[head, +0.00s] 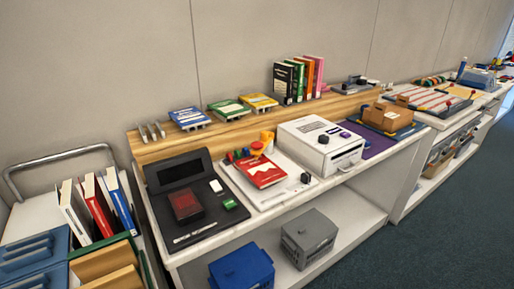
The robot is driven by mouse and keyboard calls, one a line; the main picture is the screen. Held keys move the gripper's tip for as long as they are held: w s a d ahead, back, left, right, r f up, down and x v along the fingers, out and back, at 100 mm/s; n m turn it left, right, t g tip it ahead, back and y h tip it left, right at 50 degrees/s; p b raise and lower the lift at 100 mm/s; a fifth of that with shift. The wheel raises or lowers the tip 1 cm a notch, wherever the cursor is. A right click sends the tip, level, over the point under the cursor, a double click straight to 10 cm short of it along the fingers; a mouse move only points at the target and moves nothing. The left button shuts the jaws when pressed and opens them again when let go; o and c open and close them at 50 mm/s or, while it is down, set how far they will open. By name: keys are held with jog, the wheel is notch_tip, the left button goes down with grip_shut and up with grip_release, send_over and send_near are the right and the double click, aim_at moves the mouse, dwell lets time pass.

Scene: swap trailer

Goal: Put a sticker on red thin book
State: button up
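A thin red book (261,171) with white print lies flat on a white mat on the counter. No sticker is clearly visible on the flat book's cover. My gripper is not in view.
A black tray (217,220) holds a dark red block (186,206), a pen and a small green piece. A white box machine (319,146) stands right of the mat. Blue (242,268) and grey (308,238) bins sit below. Open floor (440,230) lies at right.

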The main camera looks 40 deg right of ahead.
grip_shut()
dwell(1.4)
